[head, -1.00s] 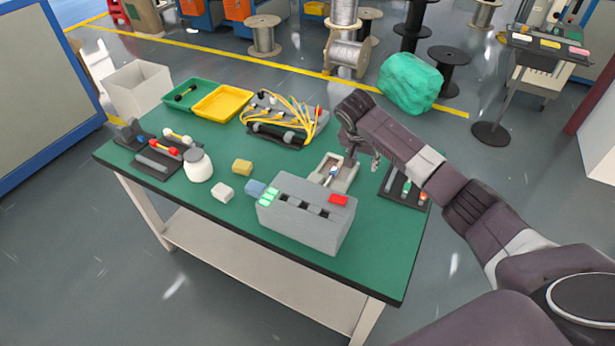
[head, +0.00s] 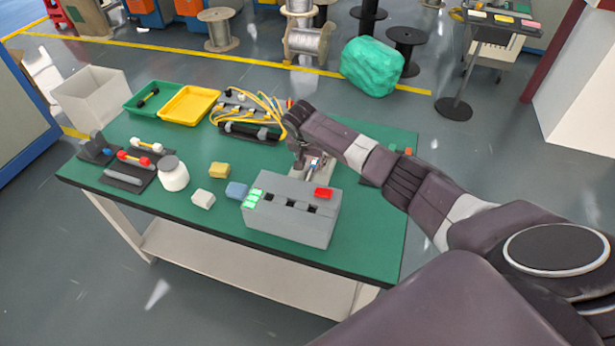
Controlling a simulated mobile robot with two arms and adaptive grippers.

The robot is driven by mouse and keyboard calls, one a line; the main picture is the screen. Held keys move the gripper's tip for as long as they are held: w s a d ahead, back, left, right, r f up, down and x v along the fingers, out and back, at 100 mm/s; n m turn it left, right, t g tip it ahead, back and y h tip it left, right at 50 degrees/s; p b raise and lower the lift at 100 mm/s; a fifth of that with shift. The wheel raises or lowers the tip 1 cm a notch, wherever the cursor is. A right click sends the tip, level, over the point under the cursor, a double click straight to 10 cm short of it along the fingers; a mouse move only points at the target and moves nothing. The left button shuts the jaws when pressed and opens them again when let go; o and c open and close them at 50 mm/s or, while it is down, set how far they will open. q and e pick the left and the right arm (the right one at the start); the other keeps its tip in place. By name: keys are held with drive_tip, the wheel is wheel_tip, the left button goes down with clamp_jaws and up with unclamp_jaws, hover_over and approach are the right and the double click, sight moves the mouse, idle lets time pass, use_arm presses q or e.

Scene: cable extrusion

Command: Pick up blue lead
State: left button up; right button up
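My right arm reaches in from the right, and its gripper (head: 308,162) points down at the pale tray (head: 325,170) behind the grey machine. A small lead with blue and white on it (head: 315,164) shows at the fingertips, partly hidden by the gripper and the machine. I cannot tell whether the fingers touch it or are closed on it. Another small blue piece (head: 107,152) is at the dark stand on the left of the table. My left gripper is not in view.
The grey machine (head: 290,222) with a red button stands in front of the tray. Yellow cables (head: 262,108) lie on a rack behind. A yellow bin (head: 190,105), a white jar (head: 173,175) and several small blocks are to the left. My arm covers the right side.

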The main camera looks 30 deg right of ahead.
drive_tip(key=shift+w+d+f, duration=0.15)
drive_tip(key=shift+f, duration=0.2)
drive_tip(key=c, duration=0.4)
clamp_jaws()
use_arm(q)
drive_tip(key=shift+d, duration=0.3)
